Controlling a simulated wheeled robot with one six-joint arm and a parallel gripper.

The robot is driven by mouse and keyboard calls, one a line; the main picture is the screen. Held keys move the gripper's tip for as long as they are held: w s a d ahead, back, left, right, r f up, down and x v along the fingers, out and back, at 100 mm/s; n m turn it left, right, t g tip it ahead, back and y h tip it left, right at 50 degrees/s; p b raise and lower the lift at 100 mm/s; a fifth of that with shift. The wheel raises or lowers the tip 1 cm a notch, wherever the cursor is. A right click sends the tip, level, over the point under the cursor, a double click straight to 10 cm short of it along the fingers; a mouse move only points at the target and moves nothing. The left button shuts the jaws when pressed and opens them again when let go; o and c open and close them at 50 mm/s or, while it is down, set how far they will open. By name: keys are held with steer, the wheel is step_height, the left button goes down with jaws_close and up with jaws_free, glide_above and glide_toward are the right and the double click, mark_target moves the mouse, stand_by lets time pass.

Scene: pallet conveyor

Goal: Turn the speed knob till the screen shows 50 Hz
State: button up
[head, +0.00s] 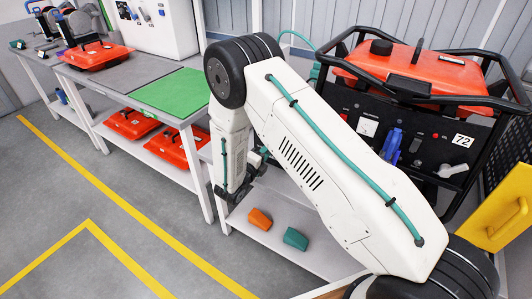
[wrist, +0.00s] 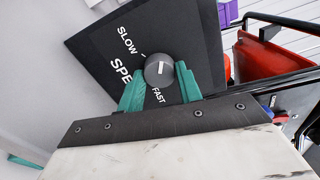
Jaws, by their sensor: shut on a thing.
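The speed knob (wrist: 159,70) is a dark grey round knob with a white pointer line. It sits on a black panel (wrist: 200,40) lettered SLOW, SPEED and FAST, partly covered. In the wrist view its pointer stands roughly upright, between SLOW at the upper left and FAST at the lower right. My gripper (wrist: 157,86) has its two teal fingers on either side of the knob, shut on it. In the head view my arm hides the knob and panel. No screen or Hz reading shows in either view.
A generator with an orange tank (head: 420,75) and black frame stands at the right, close to my arm. A workbench with a green mat (head: 172,95) lies at the left. Orange and teal blocks (head: 260,219) rest on a low shelf. The floor at the left is clear.

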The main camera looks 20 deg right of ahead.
stand_by(0.3)
steer(key=o, duration=1)
steer(key=shift+a, duration=0.1)
steer(key=v, duration=0.7)
steer(key=shift+s+a, duration=0.25)
steer(key=shift+a, duration=0.05)
